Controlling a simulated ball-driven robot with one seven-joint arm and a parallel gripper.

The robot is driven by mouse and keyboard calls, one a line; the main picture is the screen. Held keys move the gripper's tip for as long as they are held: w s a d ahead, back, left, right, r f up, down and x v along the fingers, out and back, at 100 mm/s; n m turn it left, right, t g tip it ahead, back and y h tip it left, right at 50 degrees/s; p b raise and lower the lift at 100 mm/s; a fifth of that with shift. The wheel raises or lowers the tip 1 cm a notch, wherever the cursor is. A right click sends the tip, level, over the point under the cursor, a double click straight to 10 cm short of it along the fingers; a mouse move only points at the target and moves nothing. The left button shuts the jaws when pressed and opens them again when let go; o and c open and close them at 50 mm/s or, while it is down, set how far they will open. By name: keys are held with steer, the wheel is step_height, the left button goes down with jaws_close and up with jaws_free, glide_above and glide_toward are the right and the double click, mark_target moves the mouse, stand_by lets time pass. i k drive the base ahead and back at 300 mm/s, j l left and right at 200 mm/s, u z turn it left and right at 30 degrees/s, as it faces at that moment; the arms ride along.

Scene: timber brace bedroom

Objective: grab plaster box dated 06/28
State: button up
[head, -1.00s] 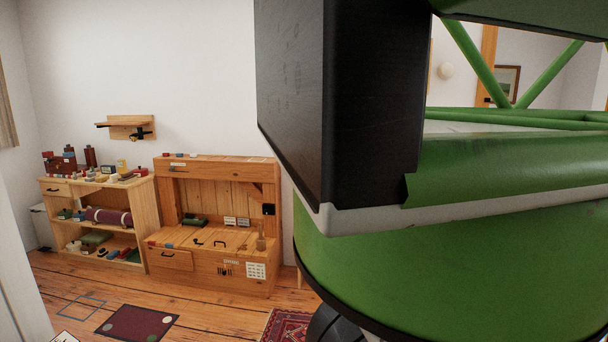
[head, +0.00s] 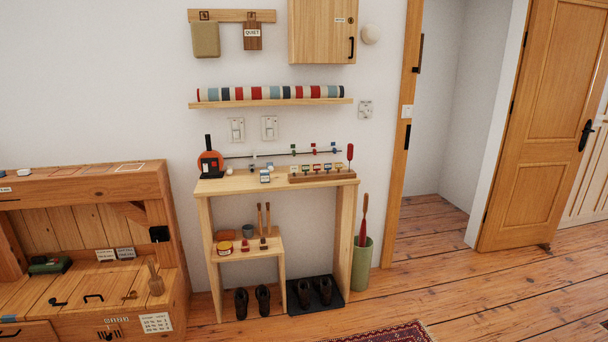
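No date 06/28 can be read on anything in the head view, so I cannot tell which thing is the plaster box. A small white and blue box (head: 265,176) stands on top of the narrow wooden table (head: 222,185), near its front edge; its print is too small to read. Two small white labelled pieces (head: 114,254) sit side by side on the wooden bench at the left, also unreadable. My gripper is not in view.
The table also bears an orange and black paddle (head: 210,163) and a rack of small coloured pieces (head: 322,177). Shoes stand underneath. A green umbrella bin (head: 362,265) is at its right. An open door (head: 542,125) stands further right. The plank floor (head: 490,295) in front is mostly clear.

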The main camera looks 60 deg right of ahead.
mark_target(264, 173)
steer(key=z, duration=1.2)
steer(key=i+j, duration=0.45)
steer(key=i, duration=0.15)
steer(key=i+j, duration=0.4)
steer(key=i, duration=0.2)
steer(key=i+j, duration=0.45)
steer(key=i, duration=0.1)
